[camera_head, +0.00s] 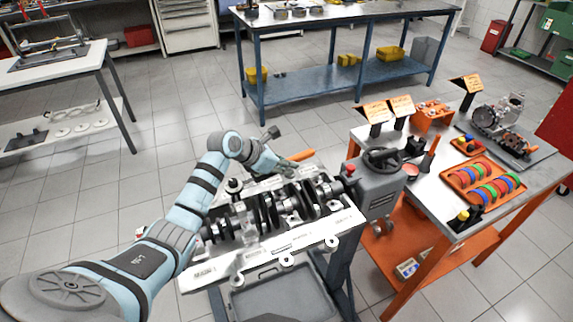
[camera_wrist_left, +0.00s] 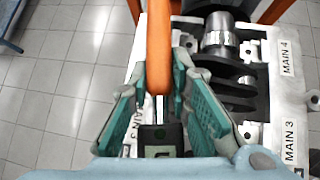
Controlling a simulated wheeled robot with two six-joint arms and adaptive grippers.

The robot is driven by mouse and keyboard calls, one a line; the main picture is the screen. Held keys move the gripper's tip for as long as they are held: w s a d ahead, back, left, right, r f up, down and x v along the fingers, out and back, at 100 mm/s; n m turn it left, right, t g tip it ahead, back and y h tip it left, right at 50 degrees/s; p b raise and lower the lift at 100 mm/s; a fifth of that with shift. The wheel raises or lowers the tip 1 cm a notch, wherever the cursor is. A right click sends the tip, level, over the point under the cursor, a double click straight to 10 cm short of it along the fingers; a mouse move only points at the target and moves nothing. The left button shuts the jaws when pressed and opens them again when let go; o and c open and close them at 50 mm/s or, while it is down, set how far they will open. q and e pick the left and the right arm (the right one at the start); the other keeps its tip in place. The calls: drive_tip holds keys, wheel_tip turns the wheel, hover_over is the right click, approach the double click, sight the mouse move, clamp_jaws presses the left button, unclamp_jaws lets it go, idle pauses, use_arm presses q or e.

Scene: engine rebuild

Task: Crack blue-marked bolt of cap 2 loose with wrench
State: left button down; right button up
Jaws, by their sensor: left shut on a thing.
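My left gripper (camera_head: 286,165) is at the far side of the engine block (camera_head: 205,274). It is shut on the wrench, whose orange handle (camera_head: 302,155) sticks out to the right. In the left wrist view the orange handle (camera_wrist_left: 159,45) runs up from between the teal-padded fingers (camera_wrist_left: 163,88). The wrench's working end cannot be made out. The crankshaft (camera_head: 288,204) lies in the block. The left wrist view shows the labels MAIN 4 (camera_wrist_left: 287,57) and MAIN 3 (camera_wrist_left: 290,140). No blue-marked bolt can be made out, and cap 2 cannot be identified.
The block sits on a stand with a grey head (camera_head: 378,186) at its right. A blue workbench (camera_head: 340,22) stands behind. Tiled floor is open left of the block.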

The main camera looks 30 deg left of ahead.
use_arm(q)
drive_tip(key=shift+w+a, duration=0.1)
drive_tip(key=shift+a, duration=0.05)
drive_tip(key=shift+w+a+n+y+p, duration=0.2)
drive_tip(key=shift+a+n+y+p, duration=0.1)
drive_tip(key=shift+a+n+y, duration=0.15)
drive_tip(key=shift+a, duration=0.1)
drive_tip(key=shift+w+a, duration=0.1)
idle(0.4)
drive_tip(key=shift+d+h, duration=0.2)
drive_tip(key=shift+h, duration=0.05)
drive_tip(key=shift+s+d, duration=0.25)
drive_tip(key=shift+d, duration=0.05)
drive_tip(key=shift+r+p, duration=1.15)
drive_tip(key=shift+r, duration=0.15)
idle(3.2)
